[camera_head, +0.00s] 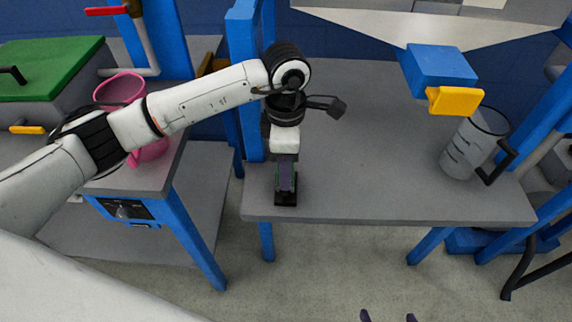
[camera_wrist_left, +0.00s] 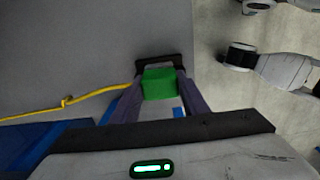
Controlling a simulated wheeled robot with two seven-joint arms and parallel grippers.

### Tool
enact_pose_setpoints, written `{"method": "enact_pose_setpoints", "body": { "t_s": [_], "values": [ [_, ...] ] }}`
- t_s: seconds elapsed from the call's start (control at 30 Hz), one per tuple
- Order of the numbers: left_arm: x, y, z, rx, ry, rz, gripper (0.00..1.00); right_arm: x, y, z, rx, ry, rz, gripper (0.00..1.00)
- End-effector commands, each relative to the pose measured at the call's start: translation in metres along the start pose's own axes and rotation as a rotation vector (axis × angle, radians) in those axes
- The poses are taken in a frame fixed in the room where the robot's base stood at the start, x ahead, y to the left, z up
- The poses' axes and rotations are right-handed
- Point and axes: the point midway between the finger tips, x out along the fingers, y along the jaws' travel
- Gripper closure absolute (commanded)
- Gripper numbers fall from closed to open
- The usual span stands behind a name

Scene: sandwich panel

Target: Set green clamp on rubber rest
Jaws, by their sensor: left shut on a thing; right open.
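The green clamp (camera_wrist_left: 159,83) is a green block between the two purple fingers of my left gripper (camera_head: 287,180), which is shut on it. In the head view the gripper points down near the table's front left edge and mostly hides the clamp. A black piece, apparently the rubber rest (camera_head: 286,200), lies right under the fingertips; its dark edge also shows beyond the clamp in the left wrist view (camera_wrist_left: 150,62). I cannot tell whether the clamp touches it. Only the spread purple fingertips of my right gripper (camera_head: 388,316) show at the bottom edge, open and empty.
The grey table (camera_head: 350,180) is mostly bare. A clear jug (camera_head: 470,145) with a black handle stands at its right end, below a blue block with a yellow part (camera_head: 455,101). A blue post (camera_head: 244,80) rises at the left. Pink pitcher (camera_head: 119,90) on the left bench.

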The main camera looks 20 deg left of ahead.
Motion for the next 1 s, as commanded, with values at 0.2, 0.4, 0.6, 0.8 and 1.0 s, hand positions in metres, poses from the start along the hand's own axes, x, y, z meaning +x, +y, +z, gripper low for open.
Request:
{"method": "enact_pose_setpoints", "body": {
  "t_s": [0.2, 0.4, 0.6, 0.8, 1.0],
  "values": [
    [0.001, 0.000, 0.000, -0.001, 0.000, 0.001, 0.46, 0.001, 0.000, 0.002, 0.000, -0.002, -0.001, 0.24],
    [0.002, 0.000, 0.000, -0.001, 0.000, 0.001, 0.38, 0.001, -0.001, 0.002, 0.000, -0.002, -0.002, 0.24],
    [0.002, 0.000, 0.000, 0.000, 0.001, 0.000, 0.38, 0.001, -0.002, 0.003, -0.002, -0.005, -0.004, 0.24],
    [-0.027, 0.001, 0.000, 0.000, -0.002, 0.006, 0.38, -0.001, -0.006, -0.004, -0.006, 0.004, -0.011, 0.24],
    [-0.068, 0.001, 0.000, -0.001, -0.001, 0.005, 0.38, 0.000, -0.006, -0.005, -0.006, 0.008, -0.011, 0.24]
  ]
}}
